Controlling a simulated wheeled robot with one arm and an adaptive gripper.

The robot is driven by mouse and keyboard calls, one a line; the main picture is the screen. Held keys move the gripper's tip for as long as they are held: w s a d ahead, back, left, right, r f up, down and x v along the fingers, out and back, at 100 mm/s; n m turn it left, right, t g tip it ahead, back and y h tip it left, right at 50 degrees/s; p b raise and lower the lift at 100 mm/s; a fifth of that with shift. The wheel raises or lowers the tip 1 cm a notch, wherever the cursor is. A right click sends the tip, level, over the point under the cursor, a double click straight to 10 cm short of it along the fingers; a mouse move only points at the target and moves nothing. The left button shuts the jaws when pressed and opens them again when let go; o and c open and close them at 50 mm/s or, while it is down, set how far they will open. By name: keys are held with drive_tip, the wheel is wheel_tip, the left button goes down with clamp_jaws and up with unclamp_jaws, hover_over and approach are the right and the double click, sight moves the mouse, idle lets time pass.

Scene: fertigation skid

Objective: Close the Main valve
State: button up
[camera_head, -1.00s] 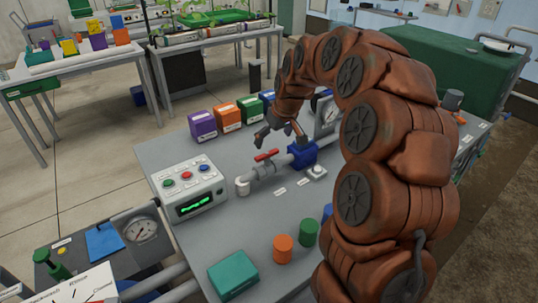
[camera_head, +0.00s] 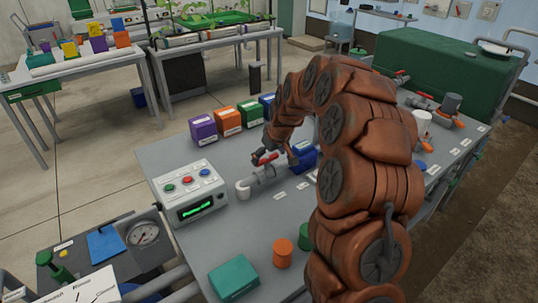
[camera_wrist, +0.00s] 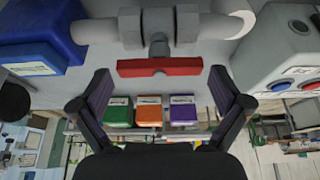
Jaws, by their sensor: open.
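The valve has a red bar handle (camera_head: 264,158) on a light grey pipe (camera_head: 265,174) on the grey bench. In the wrist view the red handle (camera_wrist: 160,66) lies crosswise, parallel to the pipe (camera_wrist: 185,28), on a grey stem. My gripper (camera_wrist: 162,105) is open, its two dark fingers apart on either side below the handle and not touching it in that view. In the head view my gripper (camera_head: 272,160) is close at the handle and partly covers it. No label naming the valve is readable.
A control box (camera_head: 188,192) with coloured buttons stands left of the valve. Purple (camera_head: 203,130), orange and green boxes stand behind. An orange cylinder (camera_head: 283,252) and a teal box (camera_head: 233,279) are in front.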

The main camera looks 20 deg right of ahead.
drive_tip(key=c, duration=1.1)
